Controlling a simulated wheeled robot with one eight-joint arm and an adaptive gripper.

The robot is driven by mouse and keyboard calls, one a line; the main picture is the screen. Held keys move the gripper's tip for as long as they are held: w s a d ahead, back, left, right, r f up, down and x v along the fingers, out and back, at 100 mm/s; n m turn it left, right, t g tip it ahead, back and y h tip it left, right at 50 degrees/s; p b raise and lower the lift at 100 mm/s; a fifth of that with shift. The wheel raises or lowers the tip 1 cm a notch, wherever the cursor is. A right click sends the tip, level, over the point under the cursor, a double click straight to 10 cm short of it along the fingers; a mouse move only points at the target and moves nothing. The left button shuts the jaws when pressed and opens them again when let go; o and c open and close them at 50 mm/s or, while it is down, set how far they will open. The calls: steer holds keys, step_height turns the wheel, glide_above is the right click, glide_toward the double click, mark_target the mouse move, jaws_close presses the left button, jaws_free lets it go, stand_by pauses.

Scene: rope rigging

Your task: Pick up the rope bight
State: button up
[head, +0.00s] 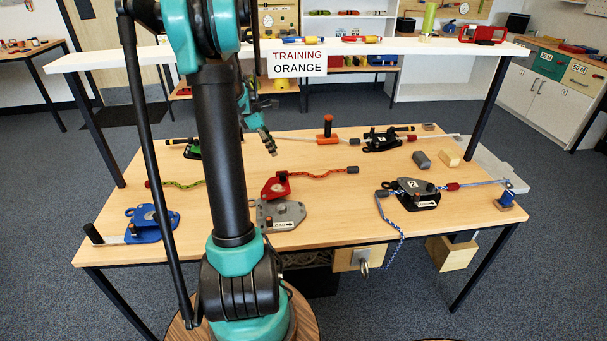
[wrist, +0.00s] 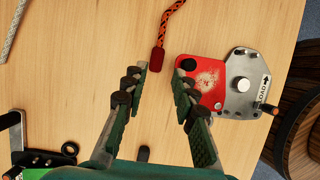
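An orange-and-black rope (wrist: 171,17) with a dark red end sleeve (wrist: 156,60) lies on the table just beyond my gripper in the wrist view. In the head view this rope (head: 318,174) runs right from a red plate to a grey end. My gripper (wrist: 161,72) is open and empty, its fingertips either side of the space just short of the sleeve. In the head view my gripper (head: 270,147) is above the table's middle. A red plate (wrist: 203,73) joins a grey metal plate (wrist: 243,84) beside the right finger. No clear loop shows in this rope.
A blue rope (head: 393,226) hangs over the table's front edge from a black device (head: 411,192). A green rope (head: 183,185) lies at left, near a blue device (head: 152,222). A raised white shelf (head: 210,51) spans the table's back.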

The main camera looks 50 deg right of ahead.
mark_target(287, 172)
steer(key=x, duration=1.2)
steer(key=shift+w, duration=0.1)
steer(key=c, duration=0.6)
steer(key=shift+r, duration=0.15)
